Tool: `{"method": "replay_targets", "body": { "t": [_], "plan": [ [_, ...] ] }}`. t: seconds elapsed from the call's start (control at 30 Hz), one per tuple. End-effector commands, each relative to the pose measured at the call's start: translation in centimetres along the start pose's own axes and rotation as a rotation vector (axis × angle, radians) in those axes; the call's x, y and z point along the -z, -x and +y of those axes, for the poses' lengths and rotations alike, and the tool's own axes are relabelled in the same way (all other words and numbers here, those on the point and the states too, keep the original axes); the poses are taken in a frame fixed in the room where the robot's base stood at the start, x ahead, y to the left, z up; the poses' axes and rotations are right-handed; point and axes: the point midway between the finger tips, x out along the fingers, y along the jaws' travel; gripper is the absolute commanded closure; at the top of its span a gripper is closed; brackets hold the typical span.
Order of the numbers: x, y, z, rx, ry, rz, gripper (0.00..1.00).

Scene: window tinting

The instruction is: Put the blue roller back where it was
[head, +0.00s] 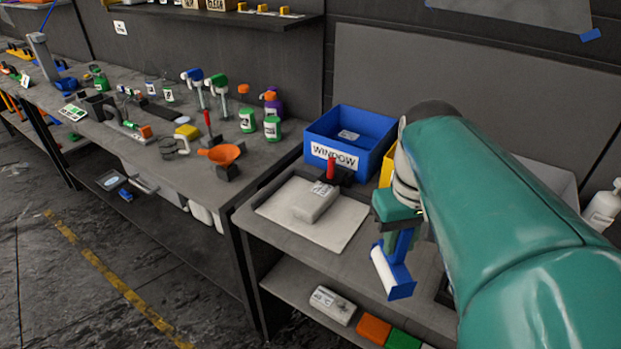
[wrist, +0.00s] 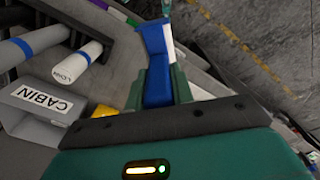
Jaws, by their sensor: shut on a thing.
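The blue roller (head: 399,278) has a blue handle and frame with a white face. My gripper (head: 398,222) is shut on its handle and holds it in the air, over the front of the right-hand bench, with the white part hanging down.
The left bench (head: 268,165) is crowded with bottles. A CABIN bin (wrist: 42,103) and white cylinder (wrist: 76,64) show in the wrist view.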

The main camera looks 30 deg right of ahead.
Motion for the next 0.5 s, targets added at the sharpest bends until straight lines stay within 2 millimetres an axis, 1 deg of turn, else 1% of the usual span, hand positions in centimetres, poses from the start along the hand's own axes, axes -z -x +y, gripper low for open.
{"method": "replay_targets", "body": {
  "t": [0.1, 0.43, 0.5],
  "plan": [
    [1.9, -1.1, 1.3, 0.001, -0.003, -0.006, 0.98],
    [6.9, -4.0, 5.1, 0.001, -0.003, -0.006, 0.98],
    [7.7, -5.4, 5.7, 0.002, -0.003, -0.008, 0.98]
  ]
}}
